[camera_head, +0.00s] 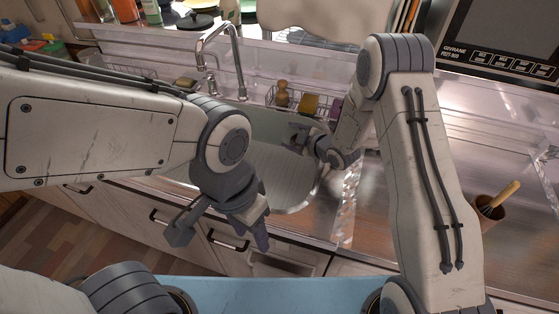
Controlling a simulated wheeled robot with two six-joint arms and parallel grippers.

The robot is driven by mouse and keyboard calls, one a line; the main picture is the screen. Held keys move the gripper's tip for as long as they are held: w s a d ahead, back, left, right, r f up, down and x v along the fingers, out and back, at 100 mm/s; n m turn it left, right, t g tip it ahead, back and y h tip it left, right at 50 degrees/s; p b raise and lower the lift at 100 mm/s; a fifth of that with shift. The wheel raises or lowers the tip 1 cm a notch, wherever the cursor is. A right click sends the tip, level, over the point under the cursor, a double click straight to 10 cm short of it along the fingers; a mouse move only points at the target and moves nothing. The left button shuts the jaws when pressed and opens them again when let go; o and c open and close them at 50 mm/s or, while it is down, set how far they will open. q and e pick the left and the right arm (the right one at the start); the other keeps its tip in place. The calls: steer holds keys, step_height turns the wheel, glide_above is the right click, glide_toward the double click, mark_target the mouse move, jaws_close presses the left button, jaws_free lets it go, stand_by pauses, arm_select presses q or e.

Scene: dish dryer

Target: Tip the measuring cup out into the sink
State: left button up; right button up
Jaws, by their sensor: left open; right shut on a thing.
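The sink (283,178) is a rounded metal basin in the middle of the view, below the faucet (222,62). My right gripper (298,134) reaches in from the right over the back right part of the sink. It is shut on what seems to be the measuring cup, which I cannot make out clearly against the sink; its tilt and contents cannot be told. My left gripper (220,238) is open and empty, with its fingers spread, in front of the counter's front edge.
A brown cup with a wooden handle (491,206) stands on the right counter. Cabinet drawers (165,217) lie below the counter.

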mark_target(287, 132)
steer(key=shift+f+n+t+h+b, duration=0.4)
steer(key=shift+f+n+t+b, duration=0.15)
steer(key=shift+b, duration=0.45)
stand_by(0.3)
steer(key=shift+r+n+t+h+b, duration=0.3)
steer(key=shift+r+n+t+h, duration=0.2)
steer(key=shift+r+n+t, duration=0.5)
stand_by(1.4)
steer(key=shift+s+a+r+n+b, duration=0.2)
steer(key=shift+s+a+n+b, duration=0.2)
steer(key=shift+n+b, duration=0.55)
stand_by(0.4)
steer(key=shift+s+a+r+n+t+h+b, duration=0.2)
steer(key=shift+r+n+t+b, duration=0.3)
steer(key=shift+b, duration=0.8)
steer(key=shift+s+a+r+n+t+h+b, duration=0.1)
steer(key=shift+r+n+t+h+b, duration=0.15)
steer(key=shift+n+t+b, duration=0.7)
stand_by(0.7)
